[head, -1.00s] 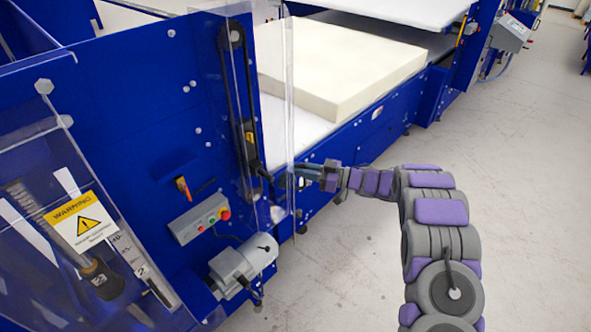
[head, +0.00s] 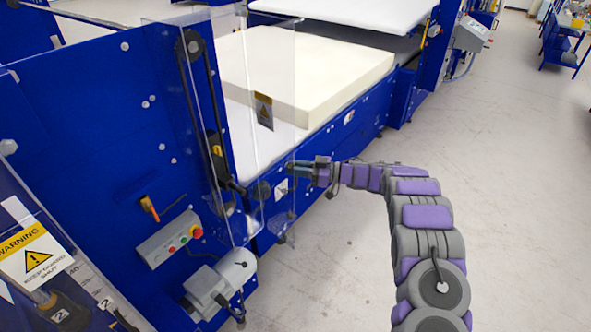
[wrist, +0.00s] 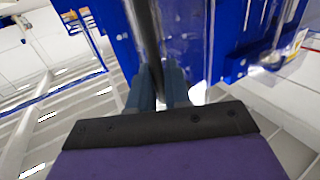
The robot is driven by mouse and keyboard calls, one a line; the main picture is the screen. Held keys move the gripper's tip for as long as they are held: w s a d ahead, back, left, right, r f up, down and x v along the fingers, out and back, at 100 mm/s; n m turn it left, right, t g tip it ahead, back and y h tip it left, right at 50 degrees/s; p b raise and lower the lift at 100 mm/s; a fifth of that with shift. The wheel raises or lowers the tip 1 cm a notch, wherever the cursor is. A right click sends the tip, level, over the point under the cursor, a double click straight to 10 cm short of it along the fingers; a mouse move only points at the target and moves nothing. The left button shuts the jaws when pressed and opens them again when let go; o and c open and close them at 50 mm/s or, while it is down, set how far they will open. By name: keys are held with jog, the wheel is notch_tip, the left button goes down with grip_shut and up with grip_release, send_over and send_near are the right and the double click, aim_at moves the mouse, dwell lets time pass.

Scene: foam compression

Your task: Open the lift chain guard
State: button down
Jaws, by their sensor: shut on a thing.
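The lift chain guard (head: 272,75) is a clear panel at the left machine, with a dark warning label (head: 263,110) on it. It stands at an angle to the blue frame, its free edge out toward my arm. Behind it the chain (head: 205,105) runs down from an upper sprocket. My gripper (head: 290,169) is at the guard's free edge. In the wrist view the fingers (wrist: 160,85) are shut on a dark bar (wrist: 146,35), which looks like the guard's handle. The exact contact is partly hidden.
A control box (head: 170,238) with buttons and a grey motor (head: 222,280) sit low beside the guard. A cream foam block (head: 305,75) lies on the white bed behind. A warning sign (head: 35,255) is at far left. The floor (head: 470,160) at right is clear.

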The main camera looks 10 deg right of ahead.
jog(key=shift+w+d, duration=0.15)
dwell(0.3)
jog(key=c, duration=1.3)
grip_release()
jog(key=b+v, duration=0.2)
jog(key=v, duration=1.5)
jog(key=shift+d+f, duration=0.15)
jog(key=shift+d, duration=0.15)
